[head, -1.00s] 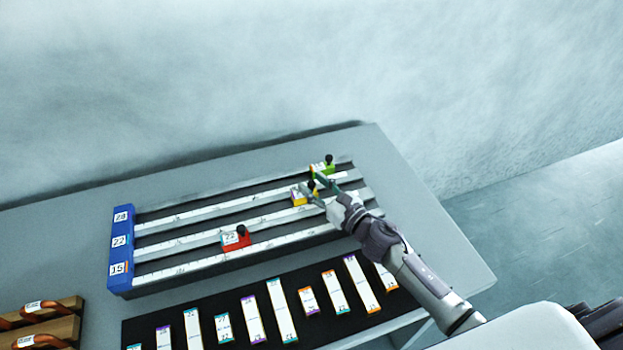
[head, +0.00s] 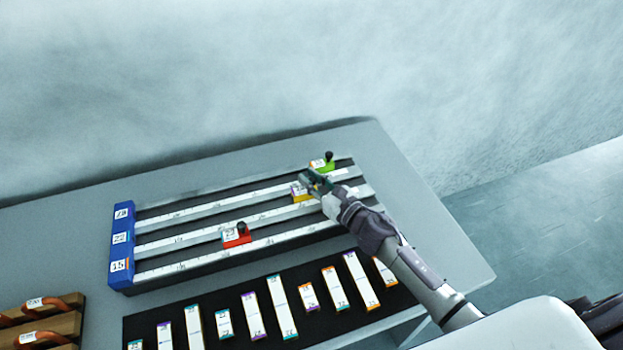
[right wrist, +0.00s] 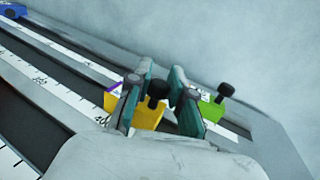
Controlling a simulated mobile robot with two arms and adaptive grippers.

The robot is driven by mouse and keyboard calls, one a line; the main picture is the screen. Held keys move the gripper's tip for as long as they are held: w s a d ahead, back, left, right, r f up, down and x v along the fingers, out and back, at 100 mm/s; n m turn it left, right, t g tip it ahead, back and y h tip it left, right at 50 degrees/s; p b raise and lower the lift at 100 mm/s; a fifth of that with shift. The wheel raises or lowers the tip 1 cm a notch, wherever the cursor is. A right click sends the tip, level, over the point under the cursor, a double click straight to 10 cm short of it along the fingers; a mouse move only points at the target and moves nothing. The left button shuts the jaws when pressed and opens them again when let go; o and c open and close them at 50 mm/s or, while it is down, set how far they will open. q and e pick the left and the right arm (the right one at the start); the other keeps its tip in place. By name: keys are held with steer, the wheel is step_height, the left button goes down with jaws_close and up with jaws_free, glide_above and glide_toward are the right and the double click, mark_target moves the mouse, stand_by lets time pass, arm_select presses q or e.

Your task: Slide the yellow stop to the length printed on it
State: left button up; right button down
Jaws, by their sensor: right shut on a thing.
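The yellow stop (head: 300,193) sits on the middle rail (head: 215,228), toward its right end. It has a black knob, and its printed number is too small to read. In the right wrist view the yellow stop (right wrist: 147,115) is between the fingers, beside what looks like a 40 mark on the scale. My right gripper (head: 316,182) is shut on the yellow stop, its teal fingers (right wrist: 159,97) on either side of the knob and hiding part of the body. My left gripper is not in view.
A green stop (head: 324,164) sits close behind on the far rail; a red stop (head: 236,236) sits on the near rail. A blue end block (head: 121,245) with number labels closes the left end. A black mat (head: 175,316) with several white strips lies in front. Wooden blocks (head: 50,328) stand at lower left.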

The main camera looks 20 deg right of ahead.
steer(key=a, duration=0.6)
steer(key=a+b, duration=0.1)
steer(key=a, duration=0.2)
steer(key=shift+s, duration=0.25)
steer(key=shift+a, duration=0.15)
steer(key=c, duration=1)
jaws_free()
steer(key=shift+c, duration=0.2)
steer(key=shift+d, duration=0.2)
steer(key=shift+d, duration=0.15)
steer(key=shift+s+d+f, duration=0.1)
steer(key=shift+s+d, duration=0.05)
steer(key=shift+s, duration=0.15)
steer(key=v, duration=1.1)
